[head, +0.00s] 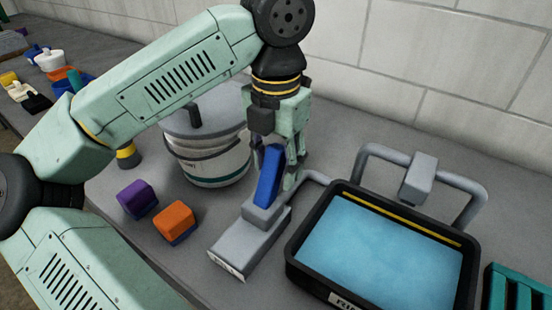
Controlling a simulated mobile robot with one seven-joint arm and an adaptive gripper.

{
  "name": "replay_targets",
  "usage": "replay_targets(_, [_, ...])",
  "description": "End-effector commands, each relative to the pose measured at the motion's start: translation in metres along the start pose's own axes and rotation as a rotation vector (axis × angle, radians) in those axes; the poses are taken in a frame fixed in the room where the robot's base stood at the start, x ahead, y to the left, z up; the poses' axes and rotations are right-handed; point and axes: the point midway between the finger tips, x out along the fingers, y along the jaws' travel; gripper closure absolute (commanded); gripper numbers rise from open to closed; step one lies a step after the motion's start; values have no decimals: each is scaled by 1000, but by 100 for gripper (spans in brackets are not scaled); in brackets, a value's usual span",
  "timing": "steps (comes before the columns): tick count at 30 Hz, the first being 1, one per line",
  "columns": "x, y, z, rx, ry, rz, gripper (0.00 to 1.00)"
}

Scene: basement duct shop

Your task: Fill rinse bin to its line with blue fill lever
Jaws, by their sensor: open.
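The blue fill lever (268,176) stands tilted up from a grey valve block (245,242) in the head view. My gripper (292,168) points down just behind and to the right of the lever. Its fingers are open; whether they touch the lever cannot be told. The black rinse bin (292,262) is to the right and holds light blue water. A yellow line (400,219) runs along its far inner wall, a little above the water. A grey pipe frame with a spout (420,178) stands over the bin's far edge.
A lidded white bucket (210,160) stands behind my arm. A purple block (137,200) and an orange block (175,222) lie left of the valve. A green slatted rack (512,290) is at the right edge. Several small items crowd the far left.

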Motion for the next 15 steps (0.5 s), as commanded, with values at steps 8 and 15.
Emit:
replay_targets(8, [1, 0, 0, 0, 0, 0, 56])
replay_targets(15, [1, 0, 0, 0, -1, 0, 72])
